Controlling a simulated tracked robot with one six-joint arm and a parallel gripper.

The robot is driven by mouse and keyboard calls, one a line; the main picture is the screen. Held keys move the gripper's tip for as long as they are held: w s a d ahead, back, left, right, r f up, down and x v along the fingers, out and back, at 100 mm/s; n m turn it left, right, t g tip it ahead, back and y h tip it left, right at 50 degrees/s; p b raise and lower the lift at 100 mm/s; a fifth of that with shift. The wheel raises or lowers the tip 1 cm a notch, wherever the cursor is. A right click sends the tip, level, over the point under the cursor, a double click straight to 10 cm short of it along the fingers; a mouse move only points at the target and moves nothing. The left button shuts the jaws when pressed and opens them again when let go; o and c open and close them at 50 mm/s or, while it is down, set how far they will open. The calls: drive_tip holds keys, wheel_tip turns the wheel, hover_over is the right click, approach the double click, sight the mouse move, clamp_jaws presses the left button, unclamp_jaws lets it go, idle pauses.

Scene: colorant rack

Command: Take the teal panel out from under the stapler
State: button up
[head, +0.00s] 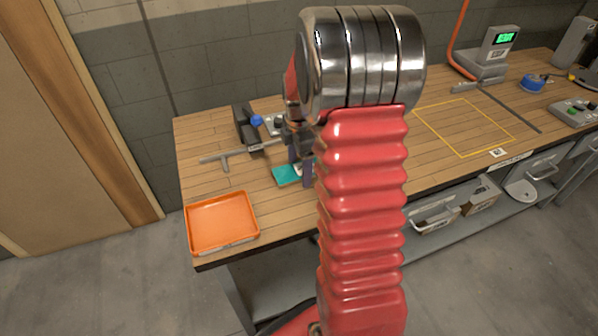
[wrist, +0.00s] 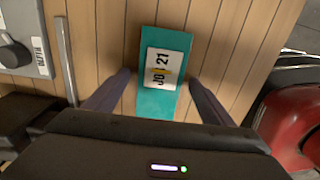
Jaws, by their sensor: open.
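The teal panel (wrist: 152,105) lies on the wooden bench, with a white label reading "21" and more text on its face. In the head view the panel (head: 285,176) shows partly beside my arm. My gripper (wrist: 160,81) is open, its two dark fingers on either side of the panel, with gaps to its edges. In the head view my gripper (head: 300,168) is mostly hidden behind my red arm. I see no stapler on the visible part of the panel; the panel's near end is hidden by my gripper body.
An orange tray (head: 222,224) stands at the bench's left front corner. A metal T-shaped bar (head: 225,158) and a black block (head: 247,130) lie left of the panel. A grey box with a knob (wrist: 20,45) is close by. A yellow outlined area (head: 465,127) is clear.

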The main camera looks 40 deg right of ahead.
drive_tip(key=shift+c, duration=0.6)
drive_tip(key=c, duration=1.2)
drive_tip(key=shift+o, duration=0.2)
wheel_tip(320, 180, up, 10)
